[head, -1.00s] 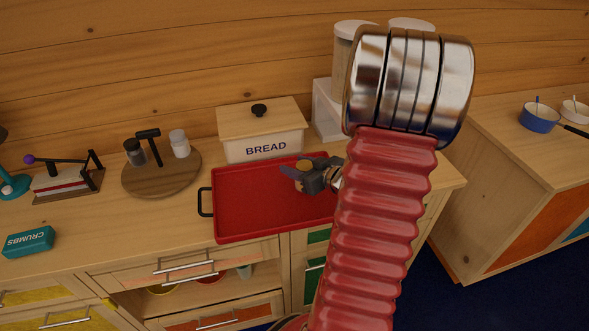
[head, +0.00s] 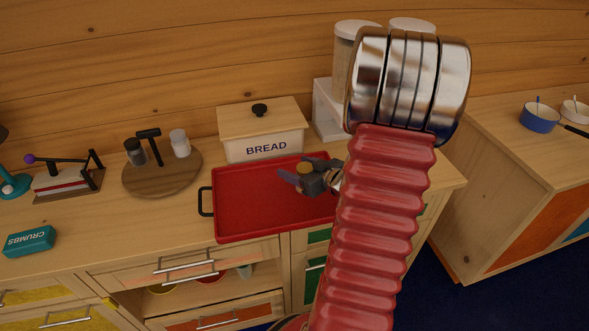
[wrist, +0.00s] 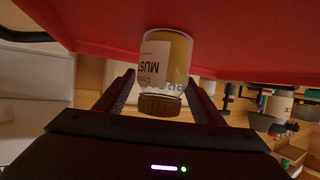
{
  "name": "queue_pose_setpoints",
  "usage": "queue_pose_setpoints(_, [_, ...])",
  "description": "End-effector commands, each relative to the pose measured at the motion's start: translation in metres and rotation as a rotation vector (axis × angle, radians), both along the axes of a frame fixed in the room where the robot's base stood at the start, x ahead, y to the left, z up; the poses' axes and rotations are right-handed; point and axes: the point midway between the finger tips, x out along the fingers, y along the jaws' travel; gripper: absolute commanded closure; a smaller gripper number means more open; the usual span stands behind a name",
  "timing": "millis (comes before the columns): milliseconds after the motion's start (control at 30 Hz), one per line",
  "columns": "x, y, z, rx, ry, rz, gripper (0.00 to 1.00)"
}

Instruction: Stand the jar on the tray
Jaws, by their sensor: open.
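The mustard jar (wrist: 165,60), with a pale label and brown lid, stands on the red tray (wrist: 230,45) in the wrist view, which shows things upside down. Its base meets the tray surface and it looks upright. My gripper (wrist: 161,80) is open, with a finger on each side of the jar near the lid and gaps visible. In the head view my gripper (head: 300,182) is partly hidden behind my arm.
The bread box (head: 262,135) stands behind the tray. A round board (head: 160,178) with two shakers is to the left, and a teal crumbs box (head: 28,241) is at the far left. White-lidded canisters (head: 350,60) stand at the back. Much of the tray's left half is bare.

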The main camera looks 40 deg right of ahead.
Motion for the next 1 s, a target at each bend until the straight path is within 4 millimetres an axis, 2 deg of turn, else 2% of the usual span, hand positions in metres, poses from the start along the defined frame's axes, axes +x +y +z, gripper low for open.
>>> queue_pose_setpoints(133, [0.000,0.000,0.002,-0.001,0.000,0.000,0.38])
queue_pose_setpoints(267, [-0.009,0.000,0.006,-0.001,0.000,-0.001,0.38])
queue_pose_setpoints(1000, [-0.097,0.007,0.043,-0.001,0.000,-0.003,0.38])
